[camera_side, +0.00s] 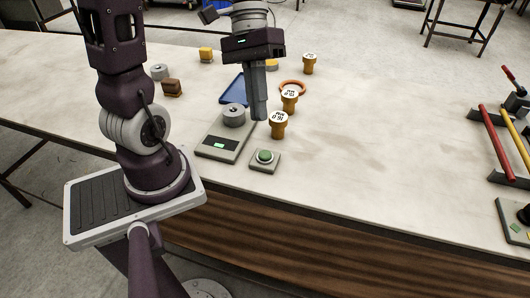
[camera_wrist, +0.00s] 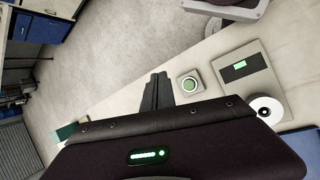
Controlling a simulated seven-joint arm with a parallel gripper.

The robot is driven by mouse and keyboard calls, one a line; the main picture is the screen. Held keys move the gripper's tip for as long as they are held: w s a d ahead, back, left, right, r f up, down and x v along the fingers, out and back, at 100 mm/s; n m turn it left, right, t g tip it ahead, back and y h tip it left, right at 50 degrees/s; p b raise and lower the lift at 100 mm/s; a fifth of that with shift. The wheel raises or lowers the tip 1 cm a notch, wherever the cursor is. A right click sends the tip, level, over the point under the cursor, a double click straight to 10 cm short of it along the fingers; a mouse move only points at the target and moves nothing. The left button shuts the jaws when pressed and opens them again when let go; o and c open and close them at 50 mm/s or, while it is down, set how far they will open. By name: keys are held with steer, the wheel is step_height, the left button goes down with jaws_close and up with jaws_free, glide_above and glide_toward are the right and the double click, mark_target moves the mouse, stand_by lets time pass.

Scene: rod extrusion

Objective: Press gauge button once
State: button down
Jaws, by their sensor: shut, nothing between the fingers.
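A green round button (camera_side: 264,155) sits on a small square grey base on the table; in the wrist view the button (camera_wrist: 190,84) is right of my fingertips. Beside it lies a flat grey gauge (camera_side: 218,147) with a lit green display, also in the wrist view (camera_wrist: 232,78). A grey metal cylinder (camera_side: 234,117) stands on the gauge. My gripper (camera_side: 260,117) points down, shut and empty, behind the button in the side view and apart from it. The shut fingers also show in the wrist view (camera_wrist: 157,80). Their exact height above the table is hard to tell.
An orange ring (camera_side: 292,86) and a blue tray (camera_side: 233,91) lie behind. A rack with red and yellow bars (camera_side: 495,143) stands far right. The table right of the button is clear.

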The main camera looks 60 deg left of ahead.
mark_target(264, 150)
steer(key=w+a+n+h, duration=0.1)
steer(key=w+a+f+n+h, duration=0.1)
steer(key=h, duration=0.1)
steer(key=shift+w+a+f, duration=0.1)
steer(key=shift+w+f, duration=0.05)
steer(key=shift+f, duration=0.15)
steer(key=shift+f, duration=4.4)
steer(key=shift+f, duration=0.4)
steer(key=shift+f, duration=0.5)
steer(key=shift+r, duration=0.9)
